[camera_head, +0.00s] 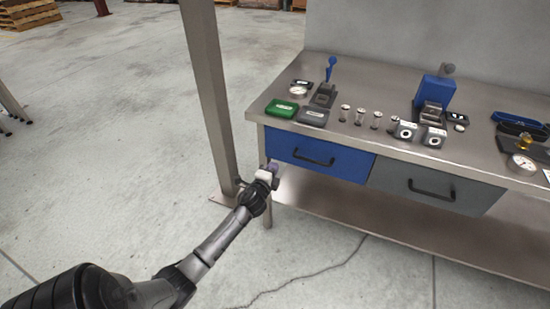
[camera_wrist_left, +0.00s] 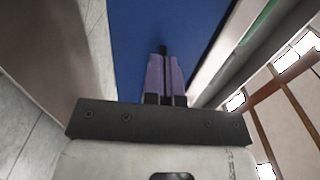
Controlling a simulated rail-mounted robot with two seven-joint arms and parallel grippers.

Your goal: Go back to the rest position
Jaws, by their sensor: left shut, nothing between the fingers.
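My left gripper (camera_head: 273,167) is at the left end of the bench, in front of the left part of the blue drawer (camera_head: 312,152). Its fingers are shut with nothing between them. In the left wrist view its purple fingers (camera_wrist_left: 164,76) lie together against the blue drawer front (camera_wrist_left: 140,25) behind them. I cannot tell whether the fingertips touch the drawer. The blue drawer looks closed and has a black handle (camera_head: 313,160). My right gripper is not in view.
A grey drawer (camera_head: 440,187) is right of the blue one. The metal bench top (camera_head: 345,79) holds green and grey boxes, gauges, small weights and a blue block. A metal post (camera_head: 210,95) stands close left of my gripper. Open concrete floor (camera_head: 100,120) lies to the left.

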